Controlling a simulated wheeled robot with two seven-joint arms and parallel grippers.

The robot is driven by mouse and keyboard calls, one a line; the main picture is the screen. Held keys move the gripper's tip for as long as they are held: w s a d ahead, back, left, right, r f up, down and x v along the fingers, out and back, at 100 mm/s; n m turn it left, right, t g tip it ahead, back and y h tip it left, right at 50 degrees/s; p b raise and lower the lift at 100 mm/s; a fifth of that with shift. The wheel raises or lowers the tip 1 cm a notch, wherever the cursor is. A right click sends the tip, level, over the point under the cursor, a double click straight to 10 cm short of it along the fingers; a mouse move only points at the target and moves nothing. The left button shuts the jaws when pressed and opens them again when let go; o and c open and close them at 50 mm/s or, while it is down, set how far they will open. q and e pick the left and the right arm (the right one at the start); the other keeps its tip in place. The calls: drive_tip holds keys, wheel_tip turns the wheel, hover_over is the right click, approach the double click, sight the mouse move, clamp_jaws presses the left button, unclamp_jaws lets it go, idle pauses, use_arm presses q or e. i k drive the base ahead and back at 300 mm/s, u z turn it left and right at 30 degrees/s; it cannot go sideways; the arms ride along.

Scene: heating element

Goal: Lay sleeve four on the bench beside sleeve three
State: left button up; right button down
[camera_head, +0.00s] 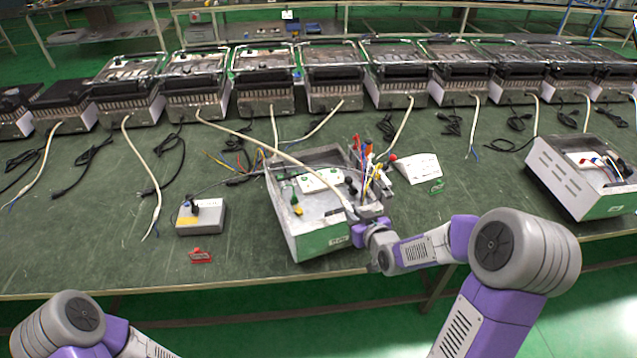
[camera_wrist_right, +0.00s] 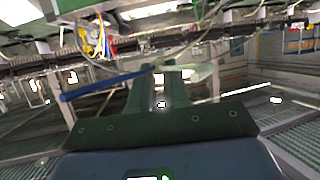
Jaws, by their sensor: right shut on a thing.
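My right gripper (camera_head: 368,208) is at the right wall of the open metal box (camera_head: 322,242), beside a bundle of coloured wires (camera_head: 366,165). In the right wrist view the gripper (camera_wrist_right: 165,72) is shut on a thin blue tube (camera_wrist_right: 100,86), which looks like a sleeve and sticks out to the left of the fingers. In the head view I cannot make out this tube apart from the wires. No sleeve lying on the bench (camera_head: 110,235) can be told for certain. My left arm shows at the bottom left, but its gripper is out of frame.
A grey block with a yellow label (camera_head: 208,218) and a red tag (camera_head: 200,256) lie left of the box. A second open unit (camera_head: 575,180) stands at the far right. Heater units line the back. Cables cross the bench.

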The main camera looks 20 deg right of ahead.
sight(130, 216)
drive_tip(key=i, duration=1)
